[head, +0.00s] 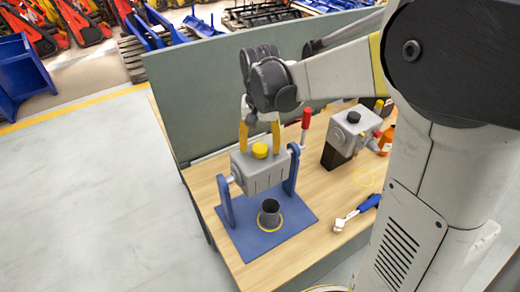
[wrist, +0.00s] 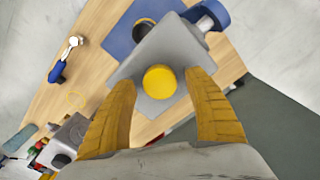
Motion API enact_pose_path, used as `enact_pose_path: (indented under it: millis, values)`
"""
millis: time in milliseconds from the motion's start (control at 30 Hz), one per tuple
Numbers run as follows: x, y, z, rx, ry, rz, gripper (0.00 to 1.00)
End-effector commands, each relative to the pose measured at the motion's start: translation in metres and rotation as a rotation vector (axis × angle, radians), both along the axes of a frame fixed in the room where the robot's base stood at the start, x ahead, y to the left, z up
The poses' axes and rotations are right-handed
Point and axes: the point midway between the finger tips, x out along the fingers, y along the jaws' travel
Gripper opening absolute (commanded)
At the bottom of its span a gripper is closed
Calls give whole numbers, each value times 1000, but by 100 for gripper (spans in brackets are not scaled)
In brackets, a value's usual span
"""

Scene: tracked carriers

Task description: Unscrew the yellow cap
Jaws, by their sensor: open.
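The yellow cap (head: 260,150) sits on top of a grey box-shaped housing (head: 262,177) held between the uprights of a blue stand (head: 265,228). In the wrist view, the yellow cap (wrist: 159,82) shows as a round disc on the grey housing (wrist: 165,48). My gripper (head: 259,138) is above the housing with its two yellow fingers pointing down. In the wrist view, the open fingers (wrist: 168,95) are on either side of the cap, with gaps between them and it. I cannot tell how far above the cap the fingertips are.
A second grey unit (head: 350,135) with a black knob, an orange bottle (head: 387,138) and a blue-handled hammer-like tool (head: 356,212) are to the right. A grey-green panel (head: 215,85) stands behind the table.

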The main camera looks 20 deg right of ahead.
Motion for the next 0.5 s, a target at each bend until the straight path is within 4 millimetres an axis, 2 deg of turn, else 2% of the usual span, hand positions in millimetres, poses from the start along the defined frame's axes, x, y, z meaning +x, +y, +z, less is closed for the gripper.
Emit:
enact_pose_path:
  millis: [267, 500]
  values:
    - [0, 0, 0, 0, 0, -229, 61]
    - [0, 0, 0, 0, 0, -674, 61]
